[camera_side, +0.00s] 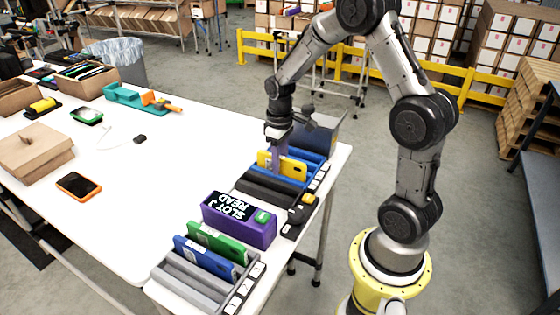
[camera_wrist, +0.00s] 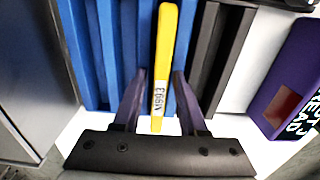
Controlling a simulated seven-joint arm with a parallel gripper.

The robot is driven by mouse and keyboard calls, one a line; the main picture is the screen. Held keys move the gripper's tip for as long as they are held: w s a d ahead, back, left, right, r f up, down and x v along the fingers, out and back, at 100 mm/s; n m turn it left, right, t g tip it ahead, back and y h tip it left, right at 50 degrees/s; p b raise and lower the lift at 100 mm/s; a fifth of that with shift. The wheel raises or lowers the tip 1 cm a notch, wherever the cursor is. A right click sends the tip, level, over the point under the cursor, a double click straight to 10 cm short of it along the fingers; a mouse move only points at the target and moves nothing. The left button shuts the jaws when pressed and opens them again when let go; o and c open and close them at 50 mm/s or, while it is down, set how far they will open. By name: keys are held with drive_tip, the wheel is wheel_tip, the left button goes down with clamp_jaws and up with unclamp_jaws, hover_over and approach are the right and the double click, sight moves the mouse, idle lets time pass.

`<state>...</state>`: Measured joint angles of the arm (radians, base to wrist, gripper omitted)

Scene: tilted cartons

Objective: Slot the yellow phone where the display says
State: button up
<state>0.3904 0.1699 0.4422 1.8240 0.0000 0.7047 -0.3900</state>
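The yellow phone (camera_side: 292,168) stands on edge in the blue rack (camera_side: 313,157), in the part nearest the black rack. In the wrist view the yellow phone (camera_wrist: 164,60) is seen edge-on, with blue walls (camera_wrist: 104,50) on both sides. My gripper (camera_side: 277,160) is down at the phone. In the wrist view its two fingers (camera_wrist: 157,103) straddle the phone with a visible gap on each side, so it is open. The display is a purple box (camera_side: 238,222) whose dark screen reads "SLOT J READ", seen inverted; a green button sits beside the text.
The black rack (camera_side: 262,189) lies between the blue rack and the display. A grey rack (camera_side: 181,285) at the front holds a green phone (camera_side: 218,240) and a blue phone (camera_side: 205,257). An orange-edged phone (camera_side: 79,186) lies on the left table. A grey bin (camera_side: 322,133) stands behind the blue rack.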

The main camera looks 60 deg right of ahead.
drive_tip(key=shift+o, duration=0.4)
wheel_tip(320, 180, up, 14)
idle(0.4)
wheel_tip(320, 180, up, 7)
idle(0.8)
